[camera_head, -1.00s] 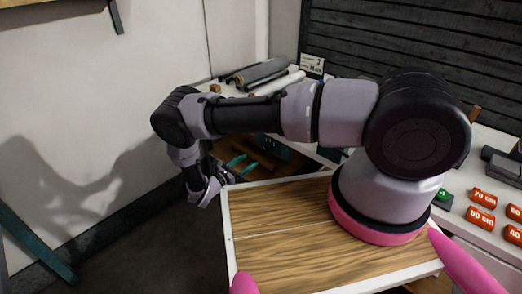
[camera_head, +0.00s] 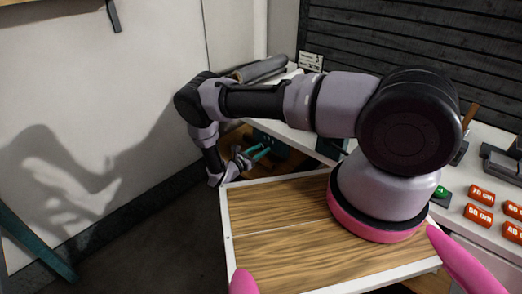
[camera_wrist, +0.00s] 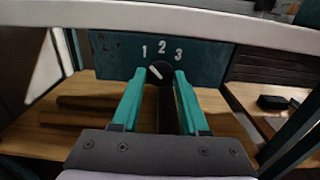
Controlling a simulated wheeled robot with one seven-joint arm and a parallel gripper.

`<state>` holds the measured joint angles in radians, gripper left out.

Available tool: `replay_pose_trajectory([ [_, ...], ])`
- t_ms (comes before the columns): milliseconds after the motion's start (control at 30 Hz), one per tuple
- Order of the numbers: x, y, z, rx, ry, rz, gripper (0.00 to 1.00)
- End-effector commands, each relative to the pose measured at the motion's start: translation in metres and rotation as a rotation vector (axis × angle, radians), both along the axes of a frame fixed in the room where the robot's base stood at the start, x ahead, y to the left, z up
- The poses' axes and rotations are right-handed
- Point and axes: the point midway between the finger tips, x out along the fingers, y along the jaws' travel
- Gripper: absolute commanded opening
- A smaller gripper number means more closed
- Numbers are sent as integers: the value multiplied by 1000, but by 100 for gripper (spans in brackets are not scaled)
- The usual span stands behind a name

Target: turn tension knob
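The tension knob (camera_wrist: 160,73) is a round black dial with a white pointer line, on a dark teal panel (camera_wrist: 112,52) marked 1, 2 and 3. The pointer slants to the upper left, toward the 1. My gripper (camera_wrist: 159,74) is open, its two teal fingers apart with the tips at either side of the knob in the wrist view. I cannot tell whether they touch it. In the head view my gripper (camera_head: 262,151) is low beside the bench, near the panel; the knob cannot be made out there.
A pale rail (camera_wrist: 190,20) runs above the panel. A wooden shelf (camera_wrist: 75,88) with dark rods lies below it, and a dark block (camera_wrist: 272,102) is at right. In the head view, a grey roll (camera_head: 260,68) lies on the bench and orange size tags (camera_head: 480,215) sit at right.

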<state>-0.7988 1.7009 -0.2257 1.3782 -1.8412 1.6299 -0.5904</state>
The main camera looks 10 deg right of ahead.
Motion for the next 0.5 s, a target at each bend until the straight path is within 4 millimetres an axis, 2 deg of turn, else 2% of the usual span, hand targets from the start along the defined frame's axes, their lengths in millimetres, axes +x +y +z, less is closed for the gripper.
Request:
replay_pose_trajectory([
  [33,0,0,0,0,0,0,21],
  [100,0,0,0,0,0,0,0],
  [500,0,0,1,35,-52,1,0],
])
